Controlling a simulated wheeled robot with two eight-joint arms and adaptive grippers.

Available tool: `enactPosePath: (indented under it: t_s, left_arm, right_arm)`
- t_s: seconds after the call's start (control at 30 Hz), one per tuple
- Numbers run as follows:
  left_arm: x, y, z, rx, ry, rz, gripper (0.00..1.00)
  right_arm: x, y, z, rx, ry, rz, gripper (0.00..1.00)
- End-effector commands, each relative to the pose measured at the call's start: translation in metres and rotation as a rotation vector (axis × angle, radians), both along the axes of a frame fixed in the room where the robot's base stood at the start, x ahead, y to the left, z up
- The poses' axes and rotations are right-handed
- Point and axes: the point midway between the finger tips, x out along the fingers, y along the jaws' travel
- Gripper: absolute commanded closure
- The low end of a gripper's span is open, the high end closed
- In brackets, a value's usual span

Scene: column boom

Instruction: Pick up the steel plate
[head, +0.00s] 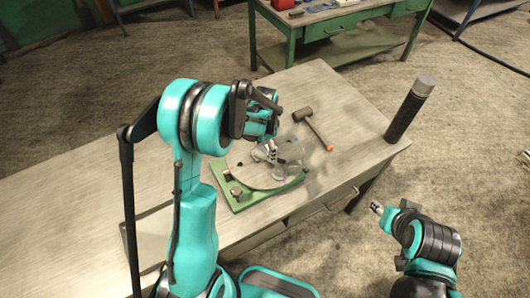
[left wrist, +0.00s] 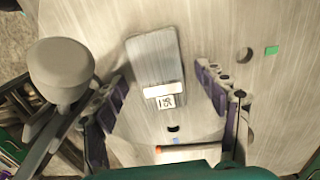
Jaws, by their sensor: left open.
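In the left wrist view a small rectangular brushed-grey steel plate (left wrist: 153,58) with a white marked block at its near end lies between my spread fingers. My left gripper (left wrist: 162,88) is open, a finger on either side of it, with gaps visible. In the head view my left gripper (head: 272,152) hangs over a round-edged grey sheet (head: 262,180) on a green base (head: 238,201); the gripper largely hides the small plate there. I cannot tell whether the fingers touch the surface. My right gripper (head: 376,208) is off the table at the right; its jaw opening is too small to judge.
A mallet (head: 305,117) lies behind my left gripper on the wooden workbench (head: 90,205). A dark cylinder (head: 408,110) stands at the bench's right corner. A green-framed table (head: 335,22) stands behind. The bench's left part is clear.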

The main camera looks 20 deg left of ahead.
Motion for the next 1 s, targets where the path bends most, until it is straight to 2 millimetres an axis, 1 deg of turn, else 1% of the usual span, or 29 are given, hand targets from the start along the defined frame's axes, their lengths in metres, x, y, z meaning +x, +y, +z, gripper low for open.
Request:
enactPosePath:
  t_s: [0.13,0.17,0.2,0.27,0.3,0.37,0.4,0.43,0.77,0.87,1.0]
  left_arm:
    - [0.000,0.000,0.001,0.000,0.000,0.000,0.28]
    - [0.000,0.000,0.001,0.000,0.000,0.000,0.35]
    - [0.000,0.000,0.001,0.000,0.000,0.000,0.46]
    - [0.000,0.000,0.001,0.000,0.000,0.000,0.62]
    - [0.000,0.000,0.001,0.000,0.000,0.000,0.72]
    - [0.000,0.000,0.001,0.000,0.000,0.000,0.88]
    - [0.000,0.000,0.001,0.000,0.000,0.000,0.99]
    - [0.000,0.000,0.001,0.000,0.000,0.000,1.00]
    - [0.000,0.000,0.003,0.000,0.000,0.000,1.00]
    - [0.000,0.000,0.009,0.000,0.000,0.000,1.00]
    - [0.000,0.000,0.026,0.000,0.000,0.000,1.00]
  right_arm:
    - [0.000,0.000,0.000,0.000,0.000,0.000,0.60]
    - [0.000,0.000,0.000,0.000,0.000,0.000,0.60]
    - [0.000,0.000,0.000,0.000,0.000,0.000,0.60]
    - [0.000,0.000,0.000,0.000,0.000,0.000,0.60]
    - [0.000,0.000,0.000,0.000,0.000,0.000,0.60]
    - [0.000,0.000,0.000,0.000,0.000,0.000,0.60]
    - [0.000,0.000,0.000,0.000,0.000,0.000,0.60]
    - [0.000,0.000,0.000,0.000,0.000,0.000,0.60]
    - [0.000,0.000,0.001,0.000,0.000,0.000,0.60]
    - [0.000,0.000,0.002,0.000,0.000,0.000,0.60]
    - [0.000,0.000,0.006,0.000,0.000,0.000,0.60]
